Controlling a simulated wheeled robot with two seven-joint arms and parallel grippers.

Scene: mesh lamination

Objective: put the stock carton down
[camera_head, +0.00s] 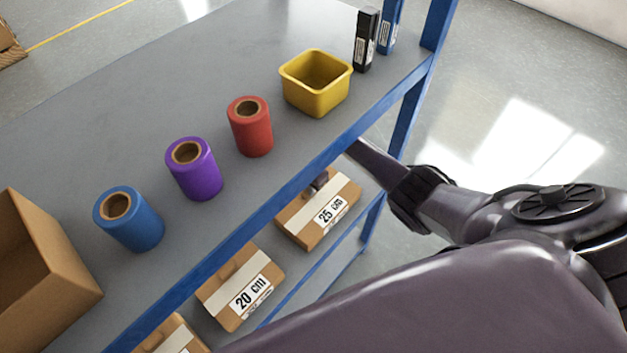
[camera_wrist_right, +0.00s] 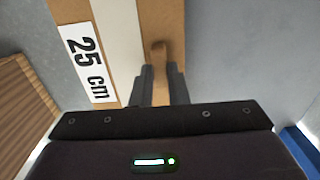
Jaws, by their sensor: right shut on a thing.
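The stock carton marked "25 cm" (camera_head: 305,225) is brown cardboard with a white band. It is at the lower shelf level, below the blue front edge of the upper shelf. It also shows in the right wrist view (camera_wrist_right: 122,40), with its label at the left. My right gripper (camera_wrist_right: 160,82) is shut on a narrow cardboard tab of this carton. In the head view the right gripper (camera_head: 320,181) is mostly hidden behind the shelf edge and beside the carton. I cannot tell whether the carton's underside touches the shelf. My left gripper is not in view.
A "20 cm" carton (camera_head: 238,285) and a partly seen carton (camera_head: 172,336) stand left on the lower level. Above are blue (camera_head: 130,222), purple (camera_head: 196,172) and red (camera_head: 252,130) rolls, a yellow bin (camera_head: 318,90) and an open box (camera_head: 50,270). A blue post (camera_head: 400,125) stands right.

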